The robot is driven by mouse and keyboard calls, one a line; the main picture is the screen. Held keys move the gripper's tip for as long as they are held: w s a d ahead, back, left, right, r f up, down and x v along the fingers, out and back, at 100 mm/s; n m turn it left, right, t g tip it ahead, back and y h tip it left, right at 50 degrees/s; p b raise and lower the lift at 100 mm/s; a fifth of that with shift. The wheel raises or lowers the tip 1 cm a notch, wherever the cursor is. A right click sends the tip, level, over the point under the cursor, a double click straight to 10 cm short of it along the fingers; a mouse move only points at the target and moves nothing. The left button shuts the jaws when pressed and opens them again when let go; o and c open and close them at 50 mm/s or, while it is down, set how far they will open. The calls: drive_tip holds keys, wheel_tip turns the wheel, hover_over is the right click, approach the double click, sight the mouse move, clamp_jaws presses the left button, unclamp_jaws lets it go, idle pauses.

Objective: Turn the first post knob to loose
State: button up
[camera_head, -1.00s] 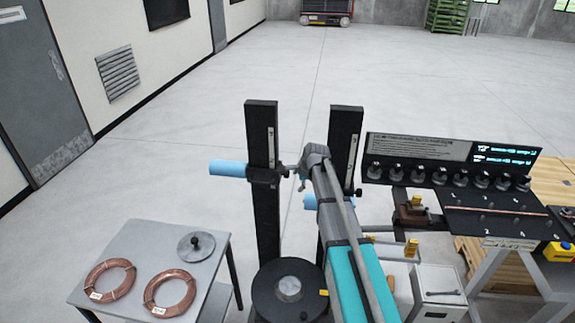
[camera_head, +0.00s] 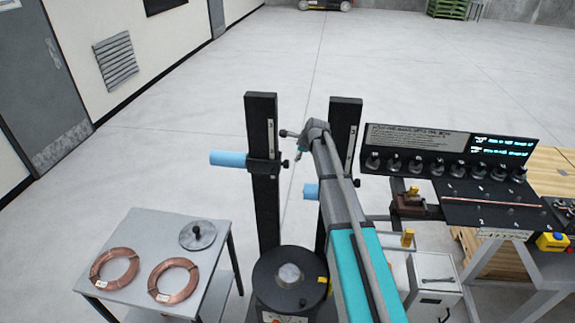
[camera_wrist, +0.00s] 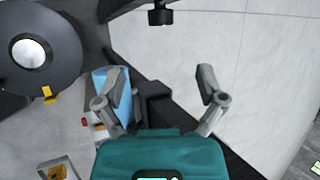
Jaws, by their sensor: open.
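Two black upright posts stand ahead of me, a left post (camera_head: 261,205) and a right post (camera_head: 343,140). The left post carries a light blue roller (camera_head: 231,159) on its left side and a small dark knob (camera_head: 285,164) on its right side. A second blue roller (camera_head: 311,191) shows by the right post. My gripper (camera_head: 291,140) is between the posts, a little above the small knob and apart from it. In the wrist view my gripper (camera_wrist: 161,82) is open and empty. A black knob-like part (camera_wrist: 160,16) shows beyond the fingertips at the top. Which post knob is first cannot be told.
A round black spool base (camera_head: 277,273) stands at the posts' foot. A grey table (camera_head: 150,230) with two copper coils (camera_head: 114,267) and a lidded disc (camera_head: 197,235) is at left. A bench with a black panel (camera_head: 450,150) is at right. Open floor lies behind.

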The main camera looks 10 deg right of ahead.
sight(288, 163)
drive_tip(key=shift+b+x, duration=5.45)
drive_tip(key=shift+x, duration=1.3)
drive_tip(key=shift+s, duration=0.1)
drive_tip(key=c, duration=1.1)
